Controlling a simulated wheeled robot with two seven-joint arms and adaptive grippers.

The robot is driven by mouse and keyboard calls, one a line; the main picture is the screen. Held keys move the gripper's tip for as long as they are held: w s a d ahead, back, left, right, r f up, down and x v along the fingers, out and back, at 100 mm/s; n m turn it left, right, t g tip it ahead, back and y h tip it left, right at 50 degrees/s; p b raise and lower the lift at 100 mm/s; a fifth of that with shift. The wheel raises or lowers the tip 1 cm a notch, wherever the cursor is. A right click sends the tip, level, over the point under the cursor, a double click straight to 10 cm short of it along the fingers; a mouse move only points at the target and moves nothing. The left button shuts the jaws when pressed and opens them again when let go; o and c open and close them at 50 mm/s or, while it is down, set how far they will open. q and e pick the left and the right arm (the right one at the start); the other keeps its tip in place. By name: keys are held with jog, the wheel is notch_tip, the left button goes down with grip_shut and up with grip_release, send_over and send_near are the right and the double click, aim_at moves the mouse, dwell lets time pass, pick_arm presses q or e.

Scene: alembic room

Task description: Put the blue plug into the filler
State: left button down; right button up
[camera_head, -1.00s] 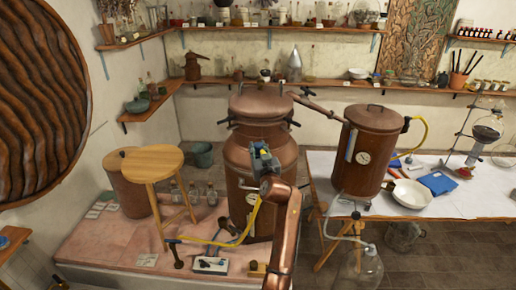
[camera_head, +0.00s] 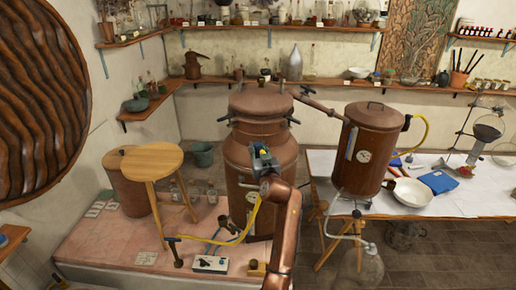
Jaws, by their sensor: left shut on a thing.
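My left gripper (camera_head: 263,158) is at the end of my copper-coloured arm, in front of the upper body of the large copper still (camera_head: 263,195). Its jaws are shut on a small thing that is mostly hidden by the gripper. A bluish patch shows there, which looks like the blue plug. I cannot clearly make out the filler; whether the held thing touches the still cannot be told. My right gripper is not in view.
A wooden stool (camera_head: 153,162) stands left on the pink platform (camera_head: 120,250). A yellow hose (camera_head: 232,242) and a small switch box (camera_head: 210,264) lie near my arm. A second copper vessel (camera_head: 370,145) stands right, by the white-covered table (camera_head: 470,205).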

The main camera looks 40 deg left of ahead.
pick_arm(q)
jog(key=shift+f+b, duration=0.8)
jog(key=shift+b, duration=0.15)
dwell(2.3)
jog(key=c, duration=1.5)
grip_release()
